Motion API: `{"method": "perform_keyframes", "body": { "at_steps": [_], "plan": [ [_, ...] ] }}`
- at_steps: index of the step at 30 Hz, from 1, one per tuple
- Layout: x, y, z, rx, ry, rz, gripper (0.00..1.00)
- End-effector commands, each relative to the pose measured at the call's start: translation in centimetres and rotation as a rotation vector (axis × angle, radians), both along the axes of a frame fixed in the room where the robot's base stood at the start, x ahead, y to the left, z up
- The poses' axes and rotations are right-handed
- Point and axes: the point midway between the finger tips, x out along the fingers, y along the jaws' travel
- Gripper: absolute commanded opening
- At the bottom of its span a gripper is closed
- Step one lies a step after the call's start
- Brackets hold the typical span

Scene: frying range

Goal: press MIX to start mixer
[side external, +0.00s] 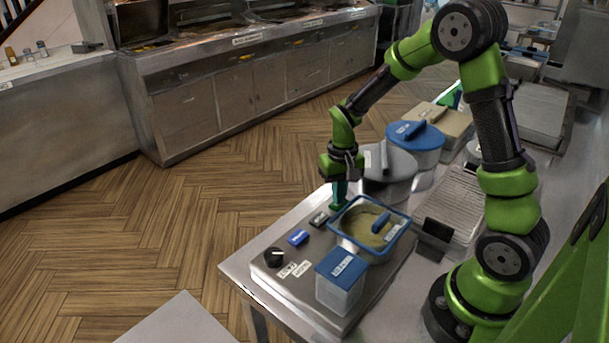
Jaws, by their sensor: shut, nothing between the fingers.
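The control panel (262,272) is a grey metal top on the near end of the table. My gripper (338,205) points down at the far end of this row, just left of the blue-rimmed tub. Its teal fingers are shut and empty. The fingertips are at or very near the panel; I cannot tell whether they touch it. They may hide a button beneath them.
The blue-rimmed tub (347,211) holds a beige mass and a blue-handled tool. A clear box with a blue lid (341,264) stands in front, and a black knob (274,257) is at the near left. A grey pot (388,165) and blue-lidded container (414,134) stand behind.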

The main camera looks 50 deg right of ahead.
Motion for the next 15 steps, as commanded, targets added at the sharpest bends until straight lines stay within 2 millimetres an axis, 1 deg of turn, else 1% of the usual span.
{"method": "perform_keyframes", "body": {
  "at_steps": [8,11,15],
  "plan": [
    [0.0,0.0,-0.1,0.000,0.000,0.000,0.00],
    [0.0,0.0,0.6,-0.001,-0.002,0.001,0.00],
    [0.0,0.0,2.1,0.000,-0.002,0.000,0.00]
  ]
}}
